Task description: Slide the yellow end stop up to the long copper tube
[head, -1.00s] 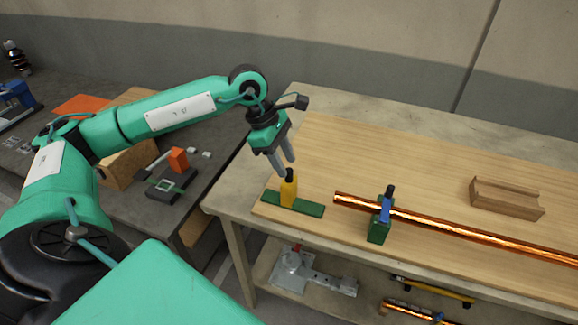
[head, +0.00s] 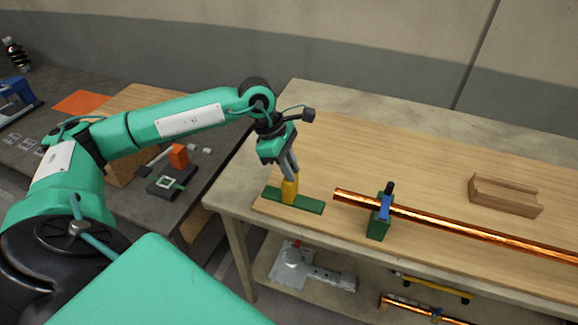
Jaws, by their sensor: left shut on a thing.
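The yellow end stop (head: 289,191) stands upright on a green rail (head: 311,206) near the left end of the wooden board. My left gripper (head: 291,178) is above it, pointing down, and is shut on its top; the fingers hide the dark knob there. The long copper tube (head: 455,225) lies to the right, its left end apart from the end stop with a clear gap. A green support with a blue clamp (head: 382,212) holds the tube near that end. My right gripper is not in view.
A wooden grooved block (head: 505,195) lies behind the tube at the right. A side table at left holds an orange block (head: 179,156) and a dark fixture (head: 172,181). A lower shelf holds metal parts (head: 300,270).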

